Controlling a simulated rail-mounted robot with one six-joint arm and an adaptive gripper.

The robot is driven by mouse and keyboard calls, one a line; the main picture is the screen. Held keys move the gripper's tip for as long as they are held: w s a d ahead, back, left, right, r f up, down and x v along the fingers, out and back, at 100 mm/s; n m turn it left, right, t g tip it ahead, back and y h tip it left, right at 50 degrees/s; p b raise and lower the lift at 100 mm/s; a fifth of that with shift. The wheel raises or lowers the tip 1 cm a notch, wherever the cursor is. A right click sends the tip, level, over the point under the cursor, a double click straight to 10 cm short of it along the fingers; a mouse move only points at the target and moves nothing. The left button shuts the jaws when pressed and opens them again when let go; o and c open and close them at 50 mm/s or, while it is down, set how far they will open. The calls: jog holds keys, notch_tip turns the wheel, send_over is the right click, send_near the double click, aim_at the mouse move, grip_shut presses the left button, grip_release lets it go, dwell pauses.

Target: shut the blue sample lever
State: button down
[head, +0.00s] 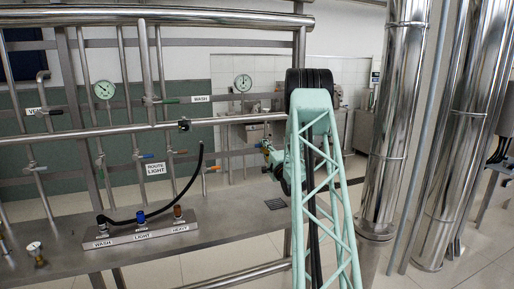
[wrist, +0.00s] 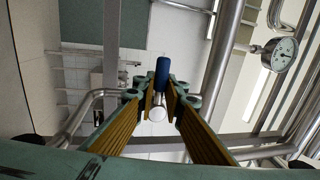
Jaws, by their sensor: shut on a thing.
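The blue sample lever (wrist: 162,72) shows in the wrist view as a dark blue handle between my fingertips. A round silvery end (wrist: 157,114) shows just below it, between the fingers. My gripper (wrist: 161,92) is shut on the blue lever, one finger on each side. In the head view my gripper (head: 267,149) is small and partly hidden by my own green lattice arm, to the right of the pipe rack. The lever in its grip cannot be made out clearly there.
A bench manifold (head: 142,231) with a black hose (head: 181,190) stands at the lower left. Another blue handle (head: 147,156) is above the ROUTE LIGHT label (head: 156,169). A pipe and a gauge (wrist: 286,48) are right of my gripper in the wrist view. Large steel columns (head: 398,120) stand at the right.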

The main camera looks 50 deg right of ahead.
dwell(0.4)
jog(key=c, duration=2.7)
grip_release()
jog(key=shift+s+a, duration=0.1)
jog(key=shift+s, duration=0.05)
jog(key=shift+v, duration=5.8)
jog(key=shift+a, duration=0.15)
